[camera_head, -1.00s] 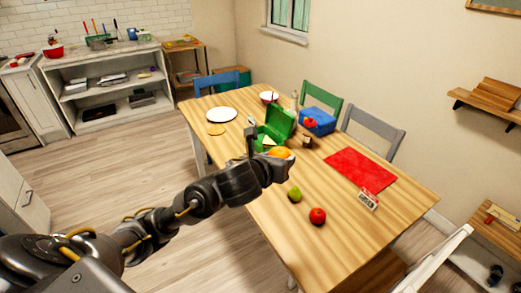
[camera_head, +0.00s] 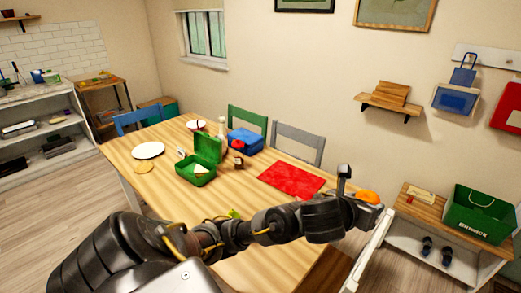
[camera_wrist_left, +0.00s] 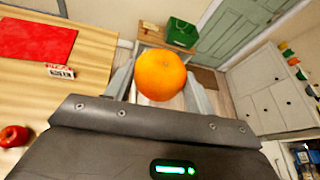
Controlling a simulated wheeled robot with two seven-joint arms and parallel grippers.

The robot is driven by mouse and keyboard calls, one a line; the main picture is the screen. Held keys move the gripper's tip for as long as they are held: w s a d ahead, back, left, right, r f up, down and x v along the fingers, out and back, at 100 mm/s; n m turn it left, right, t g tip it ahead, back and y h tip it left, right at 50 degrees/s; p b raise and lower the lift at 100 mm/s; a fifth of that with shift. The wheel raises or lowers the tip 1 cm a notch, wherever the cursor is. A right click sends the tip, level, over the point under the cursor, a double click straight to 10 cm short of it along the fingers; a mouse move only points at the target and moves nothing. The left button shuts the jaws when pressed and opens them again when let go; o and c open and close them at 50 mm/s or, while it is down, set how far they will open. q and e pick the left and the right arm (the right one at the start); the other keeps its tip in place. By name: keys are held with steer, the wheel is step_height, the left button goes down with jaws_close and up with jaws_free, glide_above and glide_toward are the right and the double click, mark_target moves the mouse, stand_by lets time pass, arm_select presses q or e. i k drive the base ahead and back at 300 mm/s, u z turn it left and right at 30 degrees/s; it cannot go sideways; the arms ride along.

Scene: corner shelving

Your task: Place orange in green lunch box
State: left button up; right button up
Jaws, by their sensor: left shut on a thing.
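The orange (camera_head: 367,197) is held in my left gripper (camera_head: 362,199), off the right end of the table in the head view. In the left wrist view the orange (camera_wrist_left: 161,74) sits between the two fingers (camera_wrist_left: 160,88), which are shut on it. The green lunch box (camera_head: 208,148) stands open on the table, far to the left of the gripper, with its lid raised. A pale, sandwich-like piece (camera_head: 200,170) lies in it. My right gripper is not in view.
A blue box (camera_head: 245,141), a small dark jar (camera_head: 239,162) and a white plate (camera_head: 148,150) are near the lunch box. A red mat (camera_head: 292,179) lies on the table. A red apple (camera_wrist_left: 14,136) shows in the wrist view. A green bag (camera_head: 480,214) stands at the right.

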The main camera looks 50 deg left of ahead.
mark_target(190, 169)
steer(key=z, duration=2.1)
steer(key=k, duration=2.9)
steer(key=u, duration=1.8)
